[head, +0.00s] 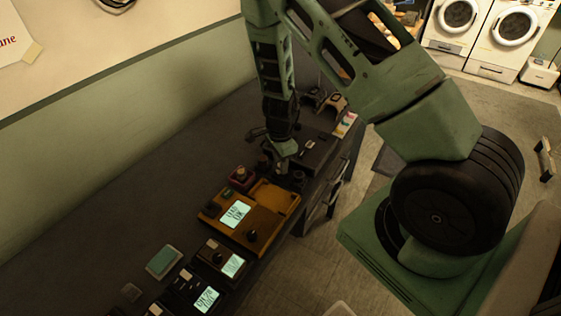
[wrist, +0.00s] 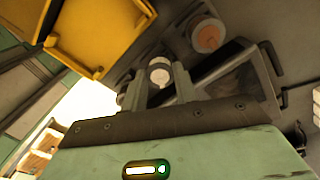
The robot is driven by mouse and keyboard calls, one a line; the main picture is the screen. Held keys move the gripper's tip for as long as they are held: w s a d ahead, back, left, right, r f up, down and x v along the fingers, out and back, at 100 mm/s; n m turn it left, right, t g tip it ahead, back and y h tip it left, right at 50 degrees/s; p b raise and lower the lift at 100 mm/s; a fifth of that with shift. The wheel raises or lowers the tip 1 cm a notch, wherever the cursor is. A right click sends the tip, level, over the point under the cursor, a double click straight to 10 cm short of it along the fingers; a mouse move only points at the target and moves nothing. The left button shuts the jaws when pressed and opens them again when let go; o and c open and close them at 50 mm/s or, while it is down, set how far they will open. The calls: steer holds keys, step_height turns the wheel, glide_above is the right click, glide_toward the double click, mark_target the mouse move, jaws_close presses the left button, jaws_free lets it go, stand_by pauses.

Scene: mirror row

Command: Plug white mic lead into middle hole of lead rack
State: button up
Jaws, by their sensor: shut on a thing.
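My gripper (head: 286,160) reaches down at the far end of the dark bench, just beyond the orange device. In the wrist view its two fingers (wrist: 158,80) are shut on a short cylinder with a pale, round end, which looks like the white mic lead (wrist: 160,70). In the head view the gripper and arm hide this piece. A dark box (head: 315,148) with a small pale label lies beyond the gripper; a dark framed shape (wrist: 230,82) shows right of the fingers in the wrist view. I cannot tell which thing is the lead rack, and no middle hole can be made out.
The orange device (head: 262,205) with a lit screen stands close on the near side; its yellow-orange body (wrist: 95,35) is also upper left in the wrist view. A round piece with an orange-brown top (wrist: 208,36) stands near the fingers. Bare bench (head: 120,220) lies to the left.

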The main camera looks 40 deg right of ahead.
steer(key=o, duration=1.1)
step_height(320, 180, up, 17)
steer(key=shift+r+p, duration=0.15)
steer(key=shift+p, duration=0.3)
steer(key=s+a+r+n+y, duration=0.1)
steer(key=s+a+r+n, duration=0.1)
steer(key=s+a+n, duration=0.3)
steer(key=a+r+n, duration=0.1)
steer(key=a+n, duration=0.1)
steer(key=a, duration=0.4)
steer(key=s+a+r+n+y, duration=0.1)
steer(key=s+a+r+n, duration=0.1)
steer(key=s+a+n, duration=0.3)
steer(key=s+a+r+n, duration=0.1)
steer(key=s+a+n, duration=0.1)
steer(key=s+n, duration=0.2)
steer(key=s+a+r+n+h, duration=0.1)
steer(key=s+a+r+n, duration=0.1)
steer(key=s+n, duration=0.3)
steer(key=s+a+r+n, duration=0.1)
steer(key=s+a+n, duration=0.3)
steer(key=s+n, duration=0.1)
steer(key=shift+s+a+r+n, duration=0.1)
steer(key=shift+a+r+n, duration=0.2)
steer(key=shift+n, duration=0.5)
